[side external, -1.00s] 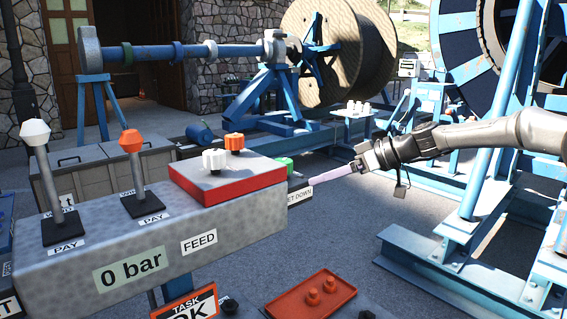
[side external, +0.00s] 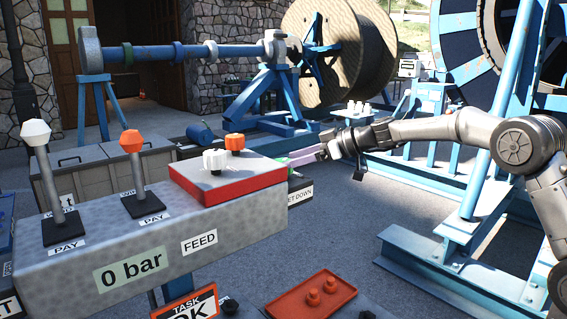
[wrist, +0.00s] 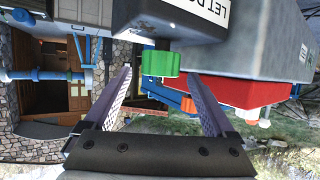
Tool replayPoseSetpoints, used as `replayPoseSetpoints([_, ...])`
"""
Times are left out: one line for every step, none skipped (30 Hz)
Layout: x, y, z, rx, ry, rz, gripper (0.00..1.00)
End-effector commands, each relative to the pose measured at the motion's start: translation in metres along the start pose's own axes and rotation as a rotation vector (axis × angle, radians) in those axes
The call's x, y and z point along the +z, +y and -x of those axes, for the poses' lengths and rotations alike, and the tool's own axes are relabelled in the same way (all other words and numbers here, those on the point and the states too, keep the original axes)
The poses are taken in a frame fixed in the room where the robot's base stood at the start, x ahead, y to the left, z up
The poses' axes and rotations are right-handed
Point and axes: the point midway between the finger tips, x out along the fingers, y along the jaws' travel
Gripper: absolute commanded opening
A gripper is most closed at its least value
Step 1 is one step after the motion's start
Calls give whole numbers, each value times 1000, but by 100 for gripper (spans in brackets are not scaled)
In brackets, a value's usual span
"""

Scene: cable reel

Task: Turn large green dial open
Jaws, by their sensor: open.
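The green dial (wrist: 160,63) shows in the wrist view on the end of a grey box, near the "LET DOWN" label (wrist: 207,12). My gripper (wrist: 158,76) is open, with one finger to each side of the dial in that view. The dial looks level with or just beyond the fingertips, and I cannot tell whether they touch it. In the side view my gripper's purple fingers (side external: 304,157) reach left behind the red-topped grey console (side external: 130,240). There the dial is mostly hidden by the console and fingers.
A red block (side external: 230,180) with a white knob (side external: 215,160) and an orange knob (side external: 235,142) sits beside my fingers. Two levers, one white (side external: 35,132) and one orange (side external: 131,141), stand farther left. A red tray (side external: 311,298) lies in front.

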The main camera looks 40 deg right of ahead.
Motion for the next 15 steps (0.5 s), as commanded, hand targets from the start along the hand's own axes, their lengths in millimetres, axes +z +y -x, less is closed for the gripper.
replayPoseSetpoints([0,-1,-9,-2,-1,0,90])
replayPoseSetpoints([0,-1,-13,-2,-1,0,90])
replayPoseSetpoints([0,0,-18,-2,-1,0,90])
replayPoseSetpoints([0,0,-20,-1,0,0,90])
replayPoseSetpoints([0,0,-23,-1,0,0,90])
replayPoseSetpoints([0,0,-26,0,-1,0,90])
replayPoseSetpoints([0,0,-28,0,-1,0,90])
replayPoseSetpoints([0,0,-29,-1,-1,0,90])
replayPoseSetpoints([0,0,-31,0,0,1,90])
replayPoseSetpoints([0,0,-31,0,0,1,90])
replayPoseSetpoints([0,0,-32,0,0,1,90])
replayPoseSetpoints([0,0,-32,0,0,1,90])
replayPoseSetpoints([0,0,-32,0,0,1,90])
replayPoseSetpoints([0,0,-32,0,0,1,90])
replayPoseSetpoints([0,0,-32,1,0,1,90])
